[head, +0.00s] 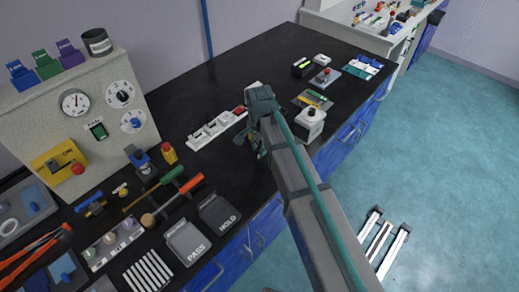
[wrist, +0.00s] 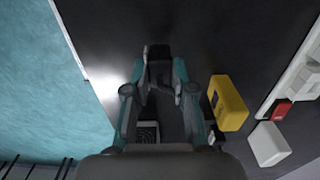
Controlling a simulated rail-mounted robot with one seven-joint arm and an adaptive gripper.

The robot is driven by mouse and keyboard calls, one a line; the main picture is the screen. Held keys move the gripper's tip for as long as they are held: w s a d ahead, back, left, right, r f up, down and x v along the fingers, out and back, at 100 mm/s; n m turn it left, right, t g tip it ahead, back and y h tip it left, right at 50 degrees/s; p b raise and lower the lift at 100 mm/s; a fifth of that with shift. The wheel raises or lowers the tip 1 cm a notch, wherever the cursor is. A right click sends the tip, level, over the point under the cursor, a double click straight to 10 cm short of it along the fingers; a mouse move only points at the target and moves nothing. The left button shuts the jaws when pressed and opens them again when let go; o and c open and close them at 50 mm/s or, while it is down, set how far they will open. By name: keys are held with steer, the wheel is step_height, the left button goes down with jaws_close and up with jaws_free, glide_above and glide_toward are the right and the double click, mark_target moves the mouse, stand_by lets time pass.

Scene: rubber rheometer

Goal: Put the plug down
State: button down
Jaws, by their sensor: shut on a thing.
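My gripper (head: 254,146) is over the black bench top, to the right of the white power strip (head: 217,128). In the wrist view its fingers (wrist: 159,72) are closed on a small dark thing (wrist: 158,52), which I take to be the plug. Its shape is hard to make out against the dark bench, and in the head view my gripper and arm hide it. I cannot tell whether it touches the bench. The power strip has a red switch (head: 240,110) at its far end, which also shows in the wrist view (wrist: 282,110).
A yellow block (wrist: 228,102) and a white block (wrist: 270,145) lie beside my gripper. Bare bench (head: 190,88) lies behind the strip.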

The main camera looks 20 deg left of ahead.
steer(key=shift+f, duration=0.95)
steer(key=shift+f, duration=0.2)
steer(key=c, duration=1)
jaws_free()
step_height(320, 180, up, 12)
steer(key=shift+r+b, duration=0.2)
steer(key=shift+b, duration=1.05)
steer(key=shift+r, duration=0.1)
